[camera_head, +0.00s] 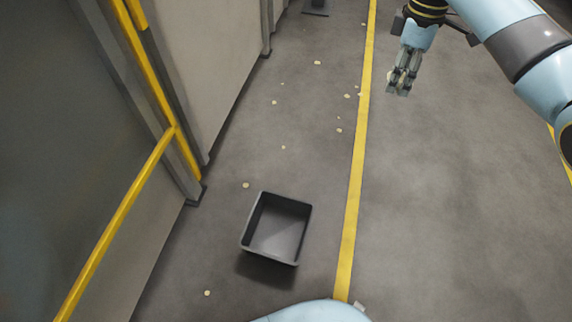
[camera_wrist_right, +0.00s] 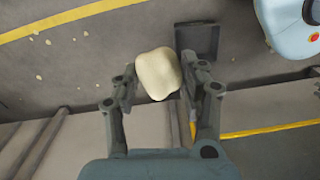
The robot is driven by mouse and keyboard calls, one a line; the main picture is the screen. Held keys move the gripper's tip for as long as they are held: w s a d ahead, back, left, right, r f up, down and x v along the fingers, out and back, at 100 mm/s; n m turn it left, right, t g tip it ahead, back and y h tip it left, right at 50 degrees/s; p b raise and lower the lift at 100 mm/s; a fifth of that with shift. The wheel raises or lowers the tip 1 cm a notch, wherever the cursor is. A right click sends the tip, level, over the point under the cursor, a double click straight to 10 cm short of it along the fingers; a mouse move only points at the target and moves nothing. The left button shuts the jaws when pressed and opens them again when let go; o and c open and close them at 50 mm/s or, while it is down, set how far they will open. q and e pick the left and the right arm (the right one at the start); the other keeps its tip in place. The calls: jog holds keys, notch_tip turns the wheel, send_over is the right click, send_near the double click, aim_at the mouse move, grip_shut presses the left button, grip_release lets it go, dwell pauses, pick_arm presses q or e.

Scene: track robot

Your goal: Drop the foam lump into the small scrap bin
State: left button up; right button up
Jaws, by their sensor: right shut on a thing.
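The foam lump (camera_wrist_right: 158,73) is a cream, rounded block between the two fingers of my right gripper in the right wrist view. My right gripper (camera_head: 400,86) is shut on it, in the upper right of the head view, where the lump is hardly visible. The small scrap bin (camera_head: 298,264) is a dark grey, open square box on the floor, low in the middle of the head view. It looks empty. The gripper is up and to the right of it, apart from it. The bin also shows behind the lump in the wrist view (camera_wrist_right: 205,32). My left gripper is out of view.
A yellow floor line (camera_head: 357,175) runs between the bin and the right-hand floor. Small pale crumbs (camera_head: 246,185) lie scattered on the floor. A wall of panels with a yellow rail (camera_head: 118,220) stands at the left. The grey floor right of the line is clear.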

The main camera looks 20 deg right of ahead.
pick_arm(q)
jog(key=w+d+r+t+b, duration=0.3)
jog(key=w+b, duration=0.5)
jog(key=b, duration=1.3)
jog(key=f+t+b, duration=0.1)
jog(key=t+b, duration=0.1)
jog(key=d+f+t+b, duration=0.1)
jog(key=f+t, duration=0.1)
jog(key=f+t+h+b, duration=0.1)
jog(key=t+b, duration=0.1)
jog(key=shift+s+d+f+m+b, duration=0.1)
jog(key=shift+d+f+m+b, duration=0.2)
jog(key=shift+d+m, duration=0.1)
pick_arm(e)
jog(key=a+f, duration=0.8)
jog(key=f, duration=0.8)
jog(key=a+f, duration=0.9)
jog(key=f, duration=0.6)
jog(key=a+f, duration=0.9)
jog(key=f, duration=0.7)
jog(key=shift+s+f+m, duration=0.15)
jog(key=shift+f+m, duration=0.15)
jog(key=shift+f, duration=0.05)
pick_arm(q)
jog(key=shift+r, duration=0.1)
pick_arm(e)
jog(key=o, duration=0.9)
